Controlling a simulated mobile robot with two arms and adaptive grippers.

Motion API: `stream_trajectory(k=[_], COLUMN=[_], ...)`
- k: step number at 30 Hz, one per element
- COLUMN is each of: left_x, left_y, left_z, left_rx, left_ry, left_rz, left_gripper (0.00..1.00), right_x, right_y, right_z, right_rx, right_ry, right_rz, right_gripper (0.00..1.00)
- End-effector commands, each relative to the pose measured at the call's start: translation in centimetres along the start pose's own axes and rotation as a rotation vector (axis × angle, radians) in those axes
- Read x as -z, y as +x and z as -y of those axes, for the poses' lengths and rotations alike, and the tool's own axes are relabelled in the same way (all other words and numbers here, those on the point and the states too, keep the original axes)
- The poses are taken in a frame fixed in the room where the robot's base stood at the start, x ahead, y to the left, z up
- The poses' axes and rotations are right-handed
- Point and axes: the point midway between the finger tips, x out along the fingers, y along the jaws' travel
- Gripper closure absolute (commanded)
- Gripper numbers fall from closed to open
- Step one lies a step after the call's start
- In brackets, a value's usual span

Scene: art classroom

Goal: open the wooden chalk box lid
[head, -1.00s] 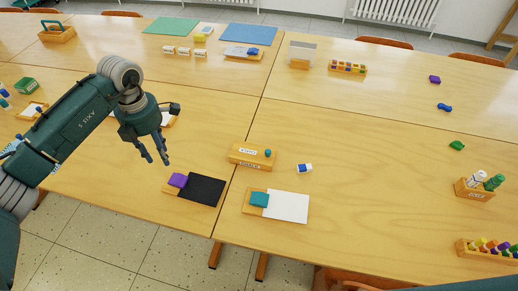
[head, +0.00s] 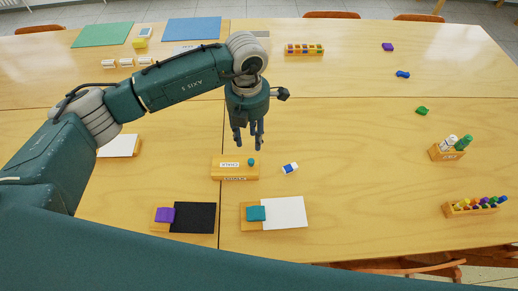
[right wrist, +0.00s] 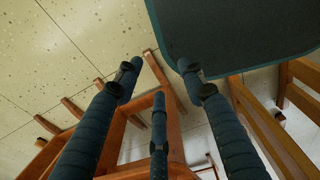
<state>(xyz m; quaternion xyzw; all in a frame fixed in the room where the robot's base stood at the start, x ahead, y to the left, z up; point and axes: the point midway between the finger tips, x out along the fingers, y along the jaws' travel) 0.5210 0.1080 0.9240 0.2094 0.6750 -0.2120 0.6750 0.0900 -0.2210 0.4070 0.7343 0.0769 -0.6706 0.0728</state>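The wooden chalk box (head: 228,174) stands near the front of the table in the head view, with "CHALK" labels on its top and front. Its lid (head: 216,162) looks closed and has a small teal knob (head: 251,161) toward the right. My left gripper (head: 248,143) hangs fingers down just behind and above the box, close to the knob. Its fingers are apart with nothing between them; contact with the box is not evident. My right gripper (right wrist: 159,80) is open and empty in the right wrist view, over the floor and wooden furniture.
A blue-and-white block (head: 290,168) lies just right of the box. In front are a black sheet (head: 195,217) and a white sheet (head: 287,212), with purple and teal blocks beside them. A bottle holder (head: 446,153) and paint rack (head: 470,209) stand right. The centre-right tabletop is mostly clear.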

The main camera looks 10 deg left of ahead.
Motion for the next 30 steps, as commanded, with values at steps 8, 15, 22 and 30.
stream_trajectory(k=[8,15,22,30], left_x=[0.2,0.1,0.1,0.1], left_y=[4.4,8.5,10.3,10.5], left_z=[0.1,0.1,0.0,-0.1], left_rx=[0.004,0.002,0.001,0.000], left_ry=[0.000,0.000,0.001,0.001], left_rz=[-0.007,-0.004,-0.002,-0.002], left_gripper=[0.65,0.65,0.65,0.65], right_x=[-0.2,-0.1,0.1,0.3], right_y=[-1.5,-2.4,-2.6,-2.6], right_z=[-1.8,-2.2,-1.4,-0.6], right_rx=[-0.020,-0.025,-0.016,-0.006], right_ry=[-0.006,-0.006,-0.003,0.000], right_rz=[0.005,0.005,0.002,0.000], right_gripper=[0.60,0.60,0.60,0.60])
